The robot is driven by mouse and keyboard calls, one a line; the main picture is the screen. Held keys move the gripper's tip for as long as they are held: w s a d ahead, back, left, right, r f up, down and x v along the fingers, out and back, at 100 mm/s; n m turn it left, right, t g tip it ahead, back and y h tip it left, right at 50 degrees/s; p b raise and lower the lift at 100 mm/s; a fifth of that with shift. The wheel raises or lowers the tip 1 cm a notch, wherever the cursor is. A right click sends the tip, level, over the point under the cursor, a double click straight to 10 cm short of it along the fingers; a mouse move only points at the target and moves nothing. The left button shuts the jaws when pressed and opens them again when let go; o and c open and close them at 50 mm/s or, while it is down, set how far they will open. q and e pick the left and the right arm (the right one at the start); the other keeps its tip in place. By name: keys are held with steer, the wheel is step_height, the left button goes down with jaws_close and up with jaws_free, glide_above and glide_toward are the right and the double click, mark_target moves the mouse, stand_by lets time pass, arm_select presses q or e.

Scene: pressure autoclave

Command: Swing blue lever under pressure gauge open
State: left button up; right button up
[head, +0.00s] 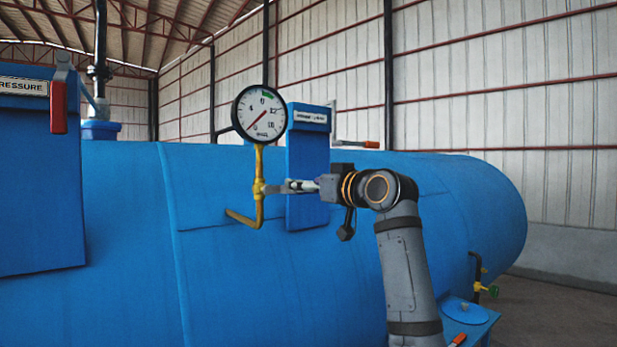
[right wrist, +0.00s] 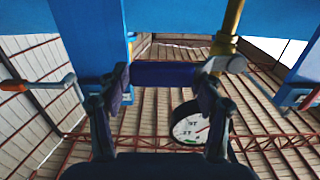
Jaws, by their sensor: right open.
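The pressure gauge (head: 259,114), a white round dial with a black rim, stands on a yellow pipe (head: 259,160) in front of the blue tank. A small valve with a pale metal end (right wrist: 225,65) sits on the pipe below the gauge. In the right wrist view the blue lever (right wrist: 165,73) reaches left from this valve and crosses between my fingertips; in the head view my gripper mostly hides it. My right gripper (head: 290,186) is open at the valve, its fingers near both ends of the lever. I cannot tell whether they touch. My left gripper is not in view.
A blue box with a label (head: 309,165) stands just behind my right gripper. A blue cabinet (head: 40,180) with a red handle (head: 58,107) is at the left. An orange-ended lever (head: 371,144) lies above my wrist. The space left of the pipe is clear.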

steer(key=shift+s+a, duration=0.1)
steer(key=c, duration=0.3)
jaws_close()
steer(key=shift+r, duration=0.1)
